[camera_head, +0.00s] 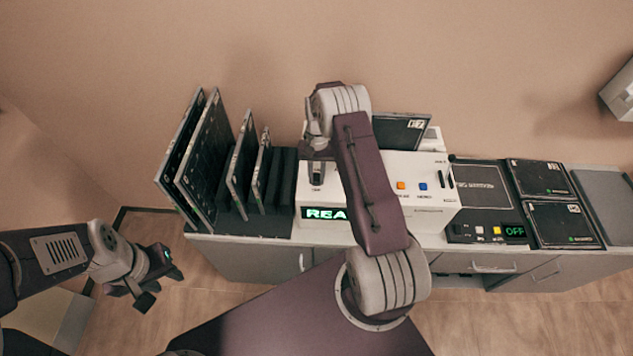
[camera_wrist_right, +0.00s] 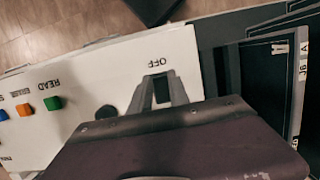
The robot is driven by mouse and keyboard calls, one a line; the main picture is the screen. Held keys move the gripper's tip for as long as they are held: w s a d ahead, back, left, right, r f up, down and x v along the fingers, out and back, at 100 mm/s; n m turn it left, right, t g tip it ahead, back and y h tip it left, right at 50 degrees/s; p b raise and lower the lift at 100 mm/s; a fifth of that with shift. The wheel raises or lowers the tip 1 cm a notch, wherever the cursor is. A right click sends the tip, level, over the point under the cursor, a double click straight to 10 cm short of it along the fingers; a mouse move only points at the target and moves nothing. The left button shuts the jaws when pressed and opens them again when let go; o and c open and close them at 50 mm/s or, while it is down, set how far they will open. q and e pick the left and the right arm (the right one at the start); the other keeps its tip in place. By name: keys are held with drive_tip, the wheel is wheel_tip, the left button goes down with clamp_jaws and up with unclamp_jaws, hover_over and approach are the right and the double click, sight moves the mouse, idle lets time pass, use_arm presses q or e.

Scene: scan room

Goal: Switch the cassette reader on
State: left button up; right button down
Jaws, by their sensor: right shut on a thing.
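The cassette reader (camera_head: 430,205) is a white box on the counter with a lit green display (camera_head: 318,213) that reads "REA", the rest hidden behind my right arm. Orange and blue buttons show on its top; the right wrist view also shows a green READ button (camera_wrist_right: 53,103). My right gripper (camera_head: 316,172) is over the reader's left end. In the right wrist view its fingers (camera_wrist_right: 162,92) are shut on a small dark switch (camera_wrist_right: 161,88) beside the OFF label (camera_wrist_right: 165,62). My left gripper (camera_head: 155,278) is open and empty, off the counter's left front.
Dark cassettes (camera_head: 208,160) stand in a black rack (camera_head: 285,180) left of the reader. A dark plate (camera_head: 400,130) stands at the reader's back. Right of it is a black unit (camera_head: 480,190) with an OFF display, beside flat cassettes (camera_head: 540,178) and a grey tray (camera_head: 605,195).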

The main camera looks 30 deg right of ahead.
drive_tip(key=shift+w+d+f+g+y+b, duration=0.2)
drive_tip(key=shift+f+g+y+b, duration=0.25)
drive_tip(key=shift+b, duration=0.45)
drive_tip(key=shift+a+r+g+b, duration=0.1)
drive_tip(key=shift+r+g+b, duration=0.2)
drive_tip(key=shift+r+g, duration=0.1)
use_arm(q)
wheel_tip(320, 180, down, 3)
drive_tip(key=shift+f, duration=0.2)
use_arm(e)
drive_tip(key=c, duration=1.2)
unclamp_jaws()
drive_tip(key=shift+c, duration=0.2)
use_arm(q)
drive_tip(key=shift+w, duration=0.1)
